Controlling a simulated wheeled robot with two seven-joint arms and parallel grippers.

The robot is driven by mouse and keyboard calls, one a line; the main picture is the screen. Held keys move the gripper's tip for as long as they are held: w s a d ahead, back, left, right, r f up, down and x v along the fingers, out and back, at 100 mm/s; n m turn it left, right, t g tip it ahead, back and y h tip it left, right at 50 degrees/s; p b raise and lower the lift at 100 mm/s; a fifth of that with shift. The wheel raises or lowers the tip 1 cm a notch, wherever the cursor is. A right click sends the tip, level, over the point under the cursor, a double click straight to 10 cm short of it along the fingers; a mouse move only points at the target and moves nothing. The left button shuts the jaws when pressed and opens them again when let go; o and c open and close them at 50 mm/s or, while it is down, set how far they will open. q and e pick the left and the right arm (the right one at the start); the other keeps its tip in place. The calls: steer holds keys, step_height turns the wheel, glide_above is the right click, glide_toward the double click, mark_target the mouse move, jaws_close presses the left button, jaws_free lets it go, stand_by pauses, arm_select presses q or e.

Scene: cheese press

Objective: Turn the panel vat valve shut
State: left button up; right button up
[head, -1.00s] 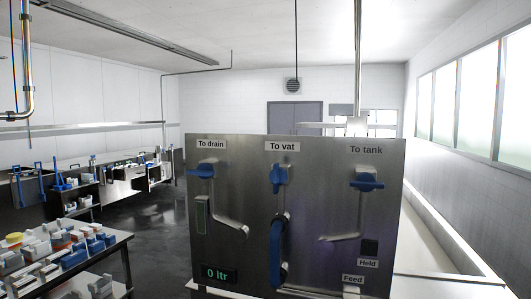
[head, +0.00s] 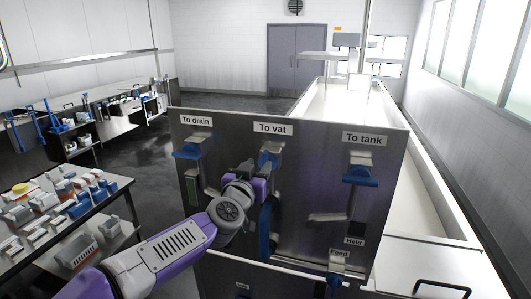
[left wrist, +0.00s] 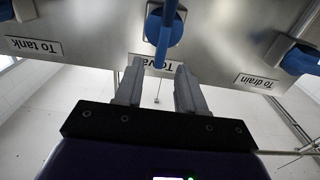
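The steel panel (head: 330,235) stands in front of me with labelled blue-handled valves. The "To vat" valve (head: 270,158) is the middle one, and its blue handle stands upright, in line with the pipe. My left gripper (head: 266,180) is at this valve and hides its lower part in the head view. My right gripper is not in view.
The drain valve (head: 190,152) and tank valve (head: 360,177) flank the vat valve, with handles lying across. A long white vat (head: 335,100) lies behind the panel. A table with small boxes (head: 60,210) stands left.

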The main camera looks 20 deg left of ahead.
mark_target(263, 160)
arm_select(q)
steer(key=shift+w+d+f+p, duration=0.1)
steer(key=shift+w+p, duration=0.5)
steer(key=shift+w, duration=2.45)
jaws_close()
